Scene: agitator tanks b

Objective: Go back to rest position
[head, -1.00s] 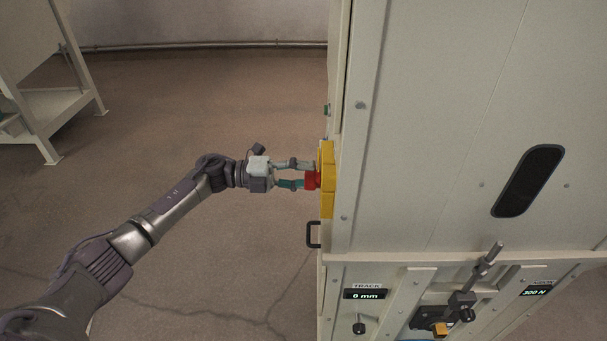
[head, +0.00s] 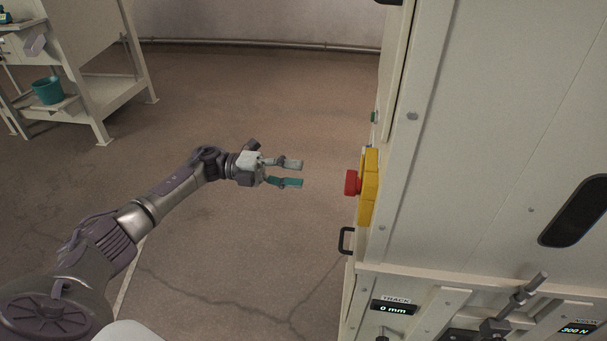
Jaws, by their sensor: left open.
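My left gripper (head: 292,173) is open and empty, its two fingers pointing right. It is held out over the floor, with a clear gap between its fingertips and a red button (head: 352,182). The button sits on a yellow housing (head: 369,188) on the side of a tall pale cabinet (head: 470,150). My left arm reaches in from the lower left. My right gripper does not show.
The cabinet fills the right side, with a black handle (head: 346,241) and a display reading 0 mm (head: 394,307). A white workbench (head: 85,60) with a teal bucket (head: 48,91) stands at upper left. The floor (head: 240,240) between is bare.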

